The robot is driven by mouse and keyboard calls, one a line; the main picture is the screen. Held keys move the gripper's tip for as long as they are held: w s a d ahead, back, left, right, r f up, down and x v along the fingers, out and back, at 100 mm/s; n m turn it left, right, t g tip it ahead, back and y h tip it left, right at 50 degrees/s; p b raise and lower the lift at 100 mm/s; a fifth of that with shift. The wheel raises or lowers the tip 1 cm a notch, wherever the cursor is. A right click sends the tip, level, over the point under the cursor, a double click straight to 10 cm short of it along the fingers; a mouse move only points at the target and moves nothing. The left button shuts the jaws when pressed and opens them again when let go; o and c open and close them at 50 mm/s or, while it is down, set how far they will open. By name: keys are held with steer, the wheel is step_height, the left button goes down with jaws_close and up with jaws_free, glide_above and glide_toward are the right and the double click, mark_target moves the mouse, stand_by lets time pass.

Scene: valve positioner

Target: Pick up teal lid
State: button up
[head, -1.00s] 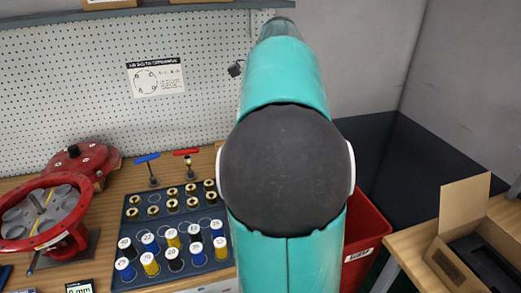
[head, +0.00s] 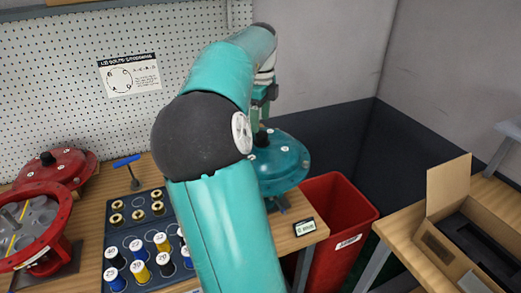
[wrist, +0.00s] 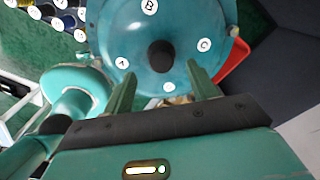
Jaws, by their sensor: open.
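The teal lid (head: 280,163) is a round dome with a dark central knob and white round labels. In the head view it sits at the right end of the workbench, partly behind my arm. In the wrist view the lid (wrist: 178,62) fills the top middle, with its black knob (wrist: 160,54) facing the camera. My gripper (wrist: 159,85) is open, its two green fingers apart and pointing toward the lid, one on each side below the knob. Nothing is between the fingers. In the head view my gripper (head: 262,110) is above the lid, mostly hidden by my arm.
A red bin (head: 335,215) stands just right of the workbench. A small display (head: 305,228) sits at the bench edge. A tray of labelled cylinders (head: 130,230) and a red lid (head: 55,168) are left. An open cardboard box (head: 450,230) rests on the right table.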

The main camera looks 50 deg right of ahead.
mark_target(262, 133)
steer(key=shift+s+f, duration=0.2)
steer(key=shift+f, duration=0.05)
step_height(262, 133, down, 5)
steer(key=shift+d+f, duration=0.1)
steer(key=shift+f, duration=0.1)
jaws_close()
steer(key=shift+r, duration=0.15)
stand_by(1.2)
